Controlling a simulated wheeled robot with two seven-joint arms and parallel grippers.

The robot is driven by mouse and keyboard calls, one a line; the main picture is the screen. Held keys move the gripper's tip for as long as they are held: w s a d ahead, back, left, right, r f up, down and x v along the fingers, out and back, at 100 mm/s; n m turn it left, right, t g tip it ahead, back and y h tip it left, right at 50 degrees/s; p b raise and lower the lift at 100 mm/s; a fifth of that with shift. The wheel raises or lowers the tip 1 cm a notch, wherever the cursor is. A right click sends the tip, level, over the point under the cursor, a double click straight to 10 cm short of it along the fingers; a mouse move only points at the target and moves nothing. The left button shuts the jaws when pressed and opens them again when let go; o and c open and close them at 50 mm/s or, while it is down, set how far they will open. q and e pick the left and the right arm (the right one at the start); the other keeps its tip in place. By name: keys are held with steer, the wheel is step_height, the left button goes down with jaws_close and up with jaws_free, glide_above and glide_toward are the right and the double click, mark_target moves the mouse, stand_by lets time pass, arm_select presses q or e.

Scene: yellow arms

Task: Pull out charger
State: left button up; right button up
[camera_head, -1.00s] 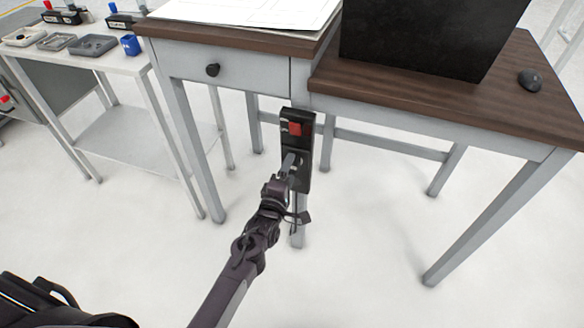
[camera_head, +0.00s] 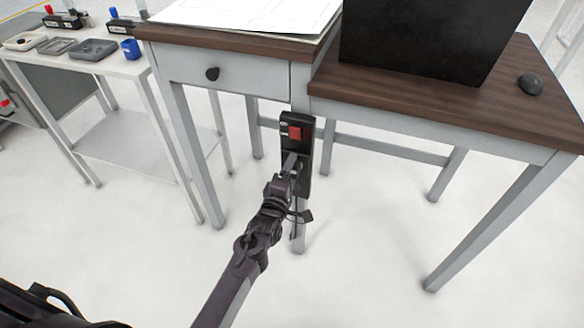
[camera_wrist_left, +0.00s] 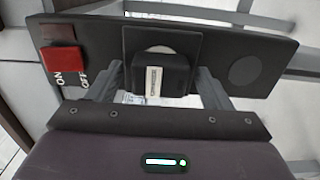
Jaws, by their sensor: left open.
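A black power strip (camera_head: 296,134) is fixed upright on the desk leg, with a red switch (camera_head: 295,132) near its top. In the left wrist view the strip (camera_wrist_left: 208,57) lies across the picture, with the red ON/OFF switch (camera_wrist_left: 60,60) at left. The black charger (camera_wrist_left: 160,75), with a white label, sits in the strip's middle socket. My left gripper (camera_head: 293,161) is at the strip. In the left wrist view its open fingers (camera_wrist_left: 160,82) stand on either side of the charger. In the head view the gripper mostly hides the charger. My right gripper is not seen.
The desk (camera_head: 415,90) stands above and around the strip, with a drawer (camera_head: 235,72), a black box (camera_head: 425,35) and a mouse (camera_head: 530,82). A side table (camera_head: 75,62) with trays and a blue cup (camera_head: 130,48) is at left. The floor in front is clear.

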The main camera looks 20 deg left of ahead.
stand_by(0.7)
arm_select(q)
steer(key=c, duration=1.2)
steer(key=shift+c, duration=0.5)
steer(key=s+p, duration=0.4)
steer(key=s, duration=0.2)
steer(key=shift+a, duration=0.1)
steer(key=o, duration=1.4)
